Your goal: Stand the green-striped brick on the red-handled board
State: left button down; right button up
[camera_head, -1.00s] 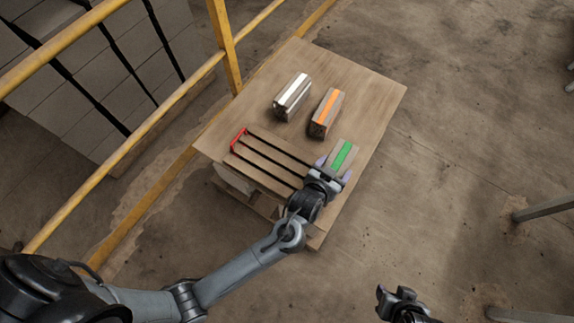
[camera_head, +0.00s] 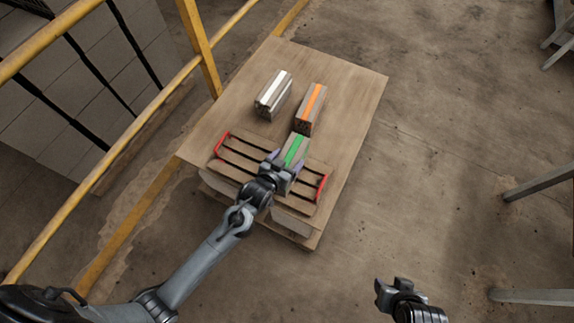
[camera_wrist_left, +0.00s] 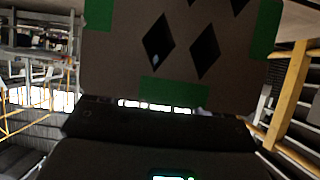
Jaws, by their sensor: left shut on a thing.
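The green-striped brick (camera_head: 295,149) is held in my left gripper (camera_head: 287,166), which is shut on it. In the head view the brick appears over the back right part of the red-handled board (camera_head: 240,159); I cannot tell whether it touches the board. The board has dark strips and red handles at its left and right ends. In the left wrist view the brick (camera_wrist_left: 180,42) fills the top, showing diamond-shaped holes and green patches. My right gripper (camera_head: 391,290) is at the lower right, away from the table; its jaw opening is unclear.
The wooden table (camera_head: 345,85) also bears a white-striped brick (camera_head: 273,95) and an orange-striped brick (camera_head: 310,109), behind the board. The orange-striped one is close behind the held brick. A yellow railing (camera_head: 197,45) runs along the left. The table's back right is clear.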

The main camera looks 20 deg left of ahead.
pick_arm(q)
notch_tip(320, 180, down, 3)
jog(key=shift+f+b, duration=0.15)
jog(key=shift+b, duration=0.6)
jog(key=shift+w+f, duration=0.1)
grip_release()
jog(key=shift+f, duration=0.2)
